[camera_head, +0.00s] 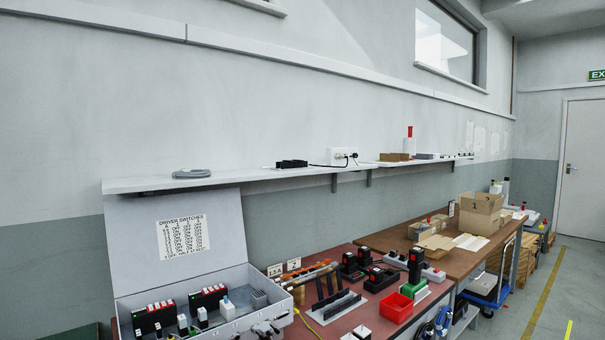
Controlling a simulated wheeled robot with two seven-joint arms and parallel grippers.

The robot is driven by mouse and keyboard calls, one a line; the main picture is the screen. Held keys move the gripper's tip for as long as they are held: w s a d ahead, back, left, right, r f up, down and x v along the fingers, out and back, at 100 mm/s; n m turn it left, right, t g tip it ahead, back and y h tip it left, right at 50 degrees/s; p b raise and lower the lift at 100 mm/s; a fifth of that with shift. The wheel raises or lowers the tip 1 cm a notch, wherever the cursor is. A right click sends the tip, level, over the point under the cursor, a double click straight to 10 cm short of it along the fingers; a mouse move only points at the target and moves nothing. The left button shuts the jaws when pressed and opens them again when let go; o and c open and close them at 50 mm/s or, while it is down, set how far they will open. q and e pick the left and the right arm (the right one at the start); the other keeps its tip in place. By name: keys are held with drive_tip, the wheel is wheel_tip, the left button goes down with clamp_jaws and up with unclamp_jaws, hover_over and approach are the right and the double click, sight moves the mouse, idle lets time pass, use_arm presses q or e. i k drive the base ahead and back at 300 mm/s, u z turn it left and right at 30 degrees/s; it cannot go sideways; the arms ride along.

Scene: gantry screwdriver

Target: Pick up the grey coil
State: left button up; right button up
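The grey coil (192,173) lies flat near the left end of the long wall shelf (140,184). It is a small, low ring of grey cable, seen almost edge-on, with a short end reaching to its right. Nothing stands directly around it on the shelf. I cannot make out either of my grippers in the head view.
Below the coil, an open grey case (185,240) has its lid raised close under the shelf. A black box (292,164) and a socket unit (343,156) stand farther right on the shelf. A red bin (396,307) sits on the red-topped bench (375,322).

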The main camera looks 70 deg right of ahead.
sight(192, 174)
drive_tip(key=z, duration=2.35)
